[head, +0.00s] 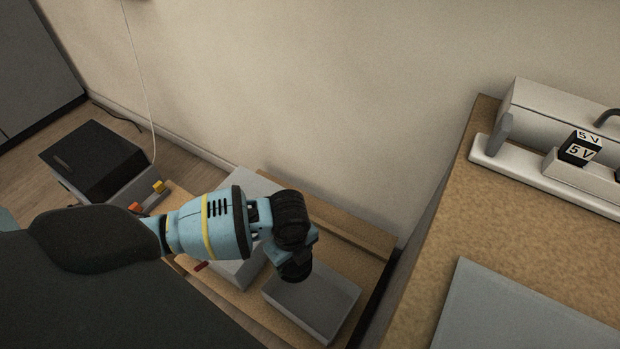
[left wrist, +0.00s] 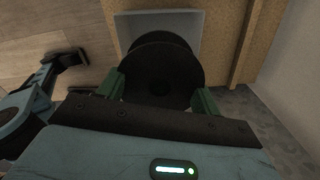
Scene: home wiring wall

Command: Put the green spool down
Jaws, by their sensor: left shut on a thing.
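My left gripper (head: 296,252) is shut on the spool (left wrist: 165,75), which has dark round flanges. Green pieces show at both sides of the spool in the left wrist view; whether they are fingertips or part of the spool is unclear. In the head view the spool (head: 295,270) is a small black shape under the gripper, at the back edge of a grey shallow tray (head: 325,305). The tray (left wrist: 190,17) also shows behind the spool in the left wrist view. Whether the spool touches it is unclear. My right gripper (left wrist: 68,75) shows there with its fingers apart, empty.
The tray stands on a low wooden surface (head: 365,250) beside a grey box (head: 238,270). A black box (head: 95,160) is at the left. A higher cork-brown bench (head: 430,270) at right carries a white rail and a 5 V block (head: 579,149).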

